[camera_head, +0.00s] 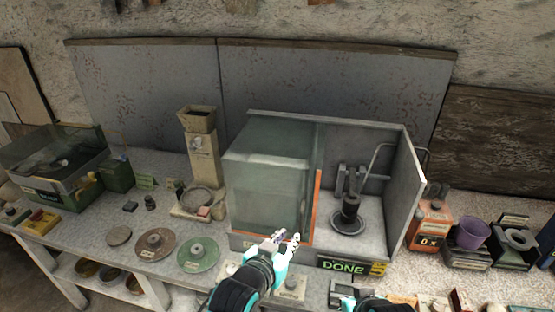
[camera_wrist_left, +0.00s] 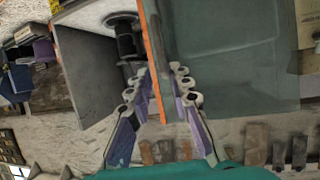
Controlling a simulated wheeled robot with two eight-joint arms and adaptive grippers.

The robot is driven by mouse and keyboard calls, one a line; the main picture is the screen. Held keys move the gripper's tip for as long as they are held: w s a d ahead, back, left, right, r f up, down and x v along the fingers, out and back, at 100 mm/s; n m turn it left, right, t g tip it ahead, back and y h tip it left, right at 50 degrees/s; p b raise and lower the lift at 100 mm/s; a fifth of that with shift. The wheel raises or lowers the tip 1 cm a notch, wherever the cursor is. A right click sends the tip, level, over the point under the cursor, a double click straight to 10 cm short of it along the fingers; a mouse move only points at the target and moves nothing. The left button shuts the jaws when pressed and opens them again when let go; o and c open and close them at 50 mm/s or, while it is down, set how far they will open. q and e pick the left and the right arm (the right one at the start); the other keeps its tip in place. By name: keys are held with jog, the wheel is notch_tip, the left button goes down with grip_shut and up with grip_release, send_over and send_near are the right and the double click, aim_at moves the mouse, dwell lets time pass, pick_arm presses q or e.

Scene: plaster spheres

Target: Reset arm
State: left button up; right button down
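My left gripper (camera_head: 288,240) is in front of the glass-fronted cabinet, by the lower end of the orange-edged sliding pane (camera_head: 318,190). In the left wrist view its two fingers (camera_wrist_left: 162,75) stand apart with nothing clearly held. The pane's orange edge (camera_wrist_left: 154,60) shows between and beyond them; whether they touch it, I cannot tell. Part of my right arm (camera_head: 375,304) shows at the bottom edge of the head view, and its fingers cannot be made out clearly.
The cabinet's right half is open, with a dark round device (camera_head: 348,215) inside. A lit DONE sign (camera_head: 343,266) is at its front. A stone column (camera_head: 199,150) and discs (camera_head: 198,254) stand left; an orange canister (camera_head: 430,226) and purple cup (camera_head: 472,233) stand right.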

pick_arm(q)
jog(key=s+a+f+n+g+y, duration=0.1)
jog(key=s+a+f+y, duration=0.1)
jog(key=a, duration=0.5)
jog(key=s+a+f+n+g+y+b, duration=0.1)
jog(key=s+a+f+n+g+y, duration=0.1)
jog(key=s+a+f, duration=0.3)
jog(key=s+a+f+n+g+y+b, duration=0.1)
jog(key=s+a, duration=0.4)
jog(key=a, duration=0.5)
notch_tip(320, 180, down, 3)
jog(key=shift+s+r+n+g+y, duration=0.1)
jog(key=shift+s+n+g+y, duration=0.05)
jog(key=shift+n+g+y, duration=0.35)
